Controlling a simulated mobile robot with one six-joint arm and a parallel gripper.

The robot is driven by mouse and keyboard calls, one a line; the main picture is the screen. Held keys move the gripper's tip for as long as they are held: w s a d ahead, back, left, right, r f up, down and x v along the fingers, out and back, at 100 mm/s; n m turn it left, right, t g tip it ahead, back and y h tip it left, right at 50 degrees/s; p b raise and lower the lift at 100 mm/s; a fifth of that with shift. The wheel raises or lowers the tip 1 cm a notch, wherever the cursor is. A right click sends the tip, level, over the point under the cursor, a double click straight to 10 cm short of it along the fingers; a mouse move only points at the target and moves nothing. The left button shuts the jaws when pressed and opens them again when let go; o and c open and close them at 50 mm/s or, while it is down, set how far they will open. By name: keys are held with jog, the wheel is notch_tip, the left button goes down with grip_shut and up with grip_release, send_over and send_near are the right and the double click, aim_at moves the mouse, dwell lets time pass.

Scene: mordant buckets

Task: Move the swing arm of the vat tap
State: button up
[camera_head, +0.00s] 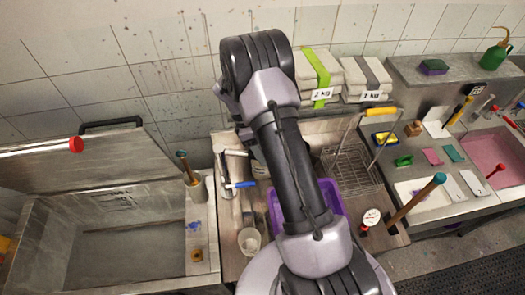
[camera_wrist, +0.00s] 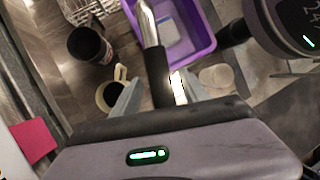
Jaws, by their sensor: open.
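In the wrist view a chrome pipe with a dark sleeve, which looks like the swing arm (camera_wrist: 149,26) of the vat tap, runs down between the fingers of my gripper (camera_wrist: 158,92). The fingers are open, one on each side of the sleeve; I cannot tell if either touches it. In the head view a metal tap with a blue lever (camera_head: 241,185) stands right of the grey vat (camera_head: 130,235). My own arm covers the space right of the tap, and my gripper cannot be made out there.
A purple tub (camera_head: 334,192) lies behind my arm; it also shows in the wrist view (camera_wrist: 204,38). A dark cup (camera_wrist: 88,45) and a mug (camera_wrist: 108,95) stand left of the pipe. A wire basket (camera_head: 350,168) is farther right. A red-tipped bar (camera_head: 40,149) crosses left.

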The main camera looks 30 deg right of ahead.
jog(key=shift+r, duration=0.1)
jog(key=v, duration=1.7)
jog(key=shift+w, duration=0.1)
